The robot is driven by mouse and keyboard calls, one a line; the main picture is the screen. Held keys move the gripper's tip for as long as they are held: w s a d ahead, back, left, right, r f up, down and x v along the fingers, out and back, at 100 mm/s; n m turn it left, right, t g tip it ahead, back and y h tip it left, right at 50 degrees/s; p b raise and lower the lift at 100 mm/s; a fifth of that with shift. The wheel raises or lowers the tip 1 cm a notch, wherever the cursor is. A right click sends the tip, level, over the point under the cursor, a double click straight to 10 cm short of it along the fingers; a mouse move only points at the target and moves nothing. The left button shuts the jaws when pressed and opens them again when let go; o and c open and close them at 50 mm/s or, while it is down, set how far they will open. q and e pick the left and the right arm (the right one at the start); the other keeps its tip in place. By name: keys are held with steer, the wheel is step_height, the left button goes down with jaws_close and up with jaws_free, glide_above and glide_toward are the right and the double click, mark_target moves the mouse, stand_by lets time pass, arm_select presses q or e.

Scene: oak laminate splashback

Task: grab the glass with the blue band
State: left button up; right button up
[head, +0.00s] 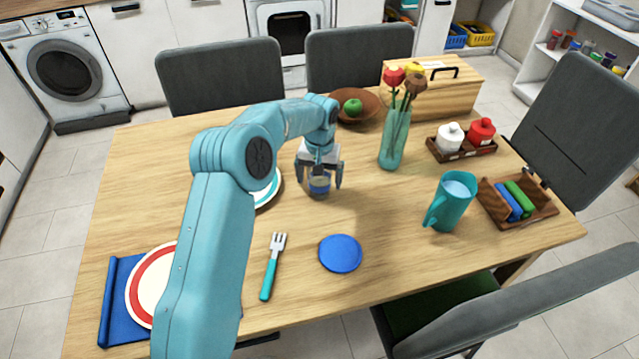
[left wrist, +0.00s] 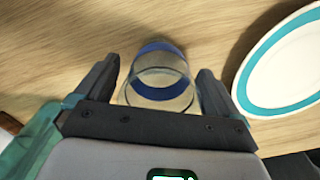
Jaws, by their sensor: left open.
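The glass with the blue band (head: 319,186) stands on the wooden table, under and between the fingers of my left gripper (head: 322,183). In the left wrist view the clear glass (left wrist: 158,82) shows between the two dark fingers of the gripper (left wrist: 160,88), with its blue band on the far side. The fingers are spread, one on each side of the glass, with a small gap showing at each side. The near part of the glass is hidden by the gripper body in the left wrist view. My right gripper is in neither view.
A teal-rimmed plate (left wrist: 289,68) lies close to the gripper, partly behind my arm in the head view. A flower vase (head: 394,140), bowl with a green apple (head: 353,106), blue disc (head: 340,254), fork (head: 272,268) and teal pitcher (head: 452,203) stand around. Table front middle is mostly clear.

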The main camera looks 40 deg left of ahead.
arm_select(q)
steer(key=c, duration=1.1)
steer(key=shift+c, duration=0.2)
steer(key=shift+r, duration=0.1)
